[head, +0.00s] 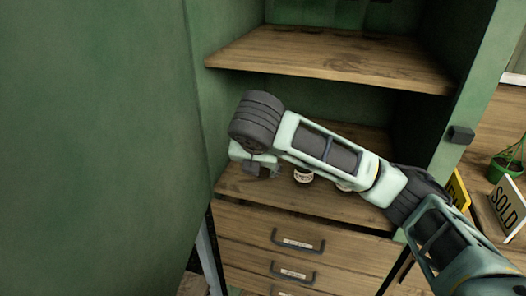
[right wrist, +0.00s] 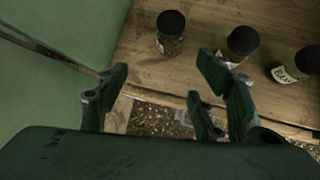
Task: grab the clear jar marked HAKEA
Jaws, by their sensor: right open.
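My right gripper (head: 264,168) reaches from the right into the green cabinet, over the lower shelf. In the right wrist view my right gripper (right wrist: 162,75) is open, with nothing between its fingers. A dark-lidded jar (right wrist: 170,34) stands beyond the gap between the fingers. A second dark-lidded jar (right wrist: 241,44) stands to its right, beside the right fingers. A third jar (right wrist: 296,66) at the right edge has a pale label, only partly legible. I cannot read HAKEA on any jar, so I cannot tell which one it is. My left gripper is out of view.
The lower wooden shelf (head: 245,188) lies under an upper shelf (head: 290,58). Jars on it are mostly hidden by my arm. The open green door (head: 100,130) is at left. Drawers (head: 296,243) are below. A SOLD sign (head: 507,205) and a plant (head: 508,165) stand at right.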

